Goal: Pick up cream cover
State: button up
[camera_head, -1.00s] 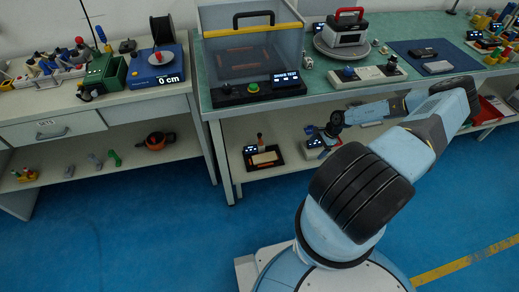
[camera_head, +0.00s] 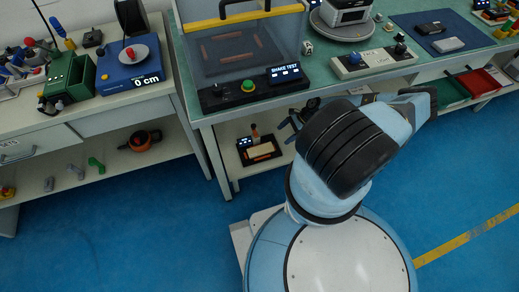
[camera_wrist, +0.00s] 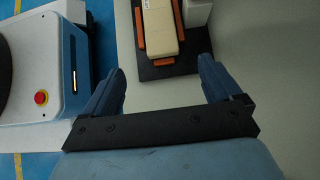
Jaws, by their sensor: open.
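The cream cover (camera_wrist: 160,28) lies in a black tray (camera_wrist: 172,68) between orange corner pieces. In the head view the cream cover (camera_head: 258,151) and its black tray (camera_head: 275,160) are on the lower shelf, under the green bench. My gripper (camera_wrist: 162,66) is open and empty in the wrist view, with its two blue fingers either side of the tray's near end. The cover lies beyond the fingertips, and its far end is cut off by the picture's edge. In the head view my gripper (camera_head: 291,122) is partly hidden by my arm, right of the tray.
The green bench top (camera_head: 200,115) overhangs the shelf. A shake-test box (camera_head: 245,45) and a control panel (camera_head: 375,60) stand on the bench. Shelf right of the tray looks clear in the wrist view.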

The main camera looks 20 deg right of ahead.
aim_at(272, 146)
jog(key=x, duration=0.5)
jog(key=shift+f, duration=0.3)
jog(key=shift+d+f+x, duration=0.1)
jog(key=shift+x, duration=0.75)
jog(key=shift+d+f+x, duration=0.15)
jog(key=shift+x, duration=0.7)
jog(key=shift+d+f+x, duration=0.1)
jog(key=shift+x, duration=0.7)
jog(key=shift+w, duration=0.1)
jog(key=shift+c, duration=0.3)
jog(key=shift+r, duration=0.1)
jog(key=c, duration=1.3)
